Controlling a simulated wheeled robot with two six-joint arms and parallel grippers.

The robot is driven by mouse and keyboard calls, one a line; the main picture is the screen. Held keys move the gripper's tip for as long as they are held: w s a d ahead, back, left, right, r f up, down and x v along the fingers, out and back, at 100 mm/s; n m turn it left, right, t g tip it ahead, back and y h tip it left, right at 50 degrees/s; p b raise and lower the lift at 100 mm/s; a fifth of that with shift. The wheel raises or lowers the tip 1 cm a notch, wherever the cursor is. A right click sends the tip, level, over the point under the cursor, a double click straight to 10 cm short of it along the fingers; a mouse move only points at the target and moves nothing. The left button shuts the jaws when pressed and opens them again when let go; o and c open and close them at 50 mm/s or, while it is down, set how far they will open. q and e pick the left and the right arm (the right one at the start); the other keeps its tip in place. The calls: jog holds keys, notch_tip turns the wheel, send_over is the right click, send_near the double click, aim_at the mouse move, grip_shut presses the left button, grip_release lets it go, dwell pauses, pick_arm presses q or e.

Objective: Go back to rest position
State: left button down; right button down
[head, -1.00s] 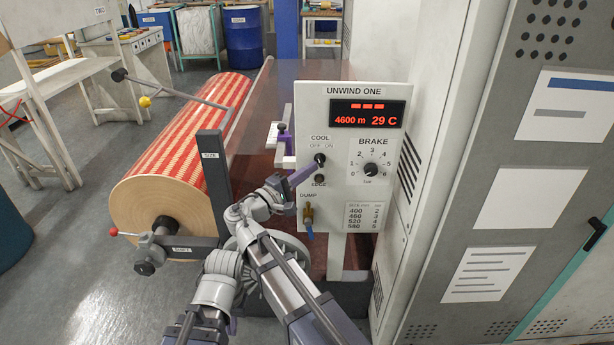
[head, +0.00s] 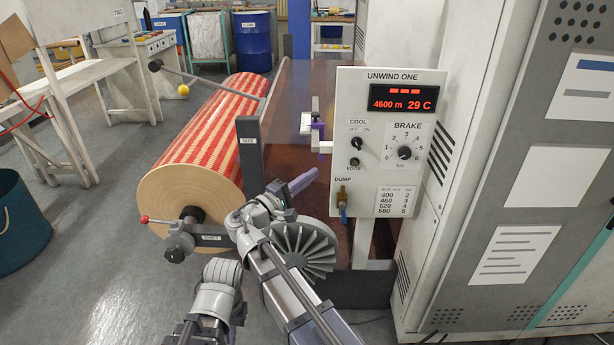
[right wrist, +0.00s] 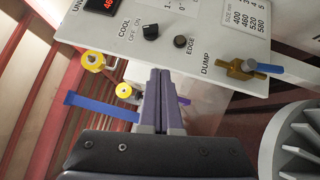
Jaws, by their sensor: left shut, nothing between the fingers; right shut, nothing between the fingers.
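My right gripper (head: 314,173) shows in the head view, its purple fingers pressed together and empty. It points up and right, just left of the UNWIND ONE panel (head: 385,185), in front of the dark red web (head: 288,110). In the right wrist view the shut fingers (right wrist: 163,75) point at the panel's lower edge, below the COOL knob (right wrist: 151,31) and EDGE button (right wrist: 181,42). I see no contact with the panel. My left arm is folded at the bottom of the head view; its gripper is not visible.
A striped roll (head: 205,140) with a dark post (head: 248,150) stands left of my right gripper. A grey finned wheel (head: 303,250) lies just below it. A cabinet (head: 450,270) blocks the right. A teal bin (head: 20,220) stands left; the floor (head: 95,260) between is open.

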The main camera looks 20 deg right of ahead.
pick_arm(q)
jog(key=shift+s+a, duration=0.1)
jog(key=shift+a, duration=0.15)
pick_arm(e)
jog(key=shift+s+a+f, duration=0.1)
jog(key=shift+a, duration=0.1)
jog(key=shift+f, duration=0.1)
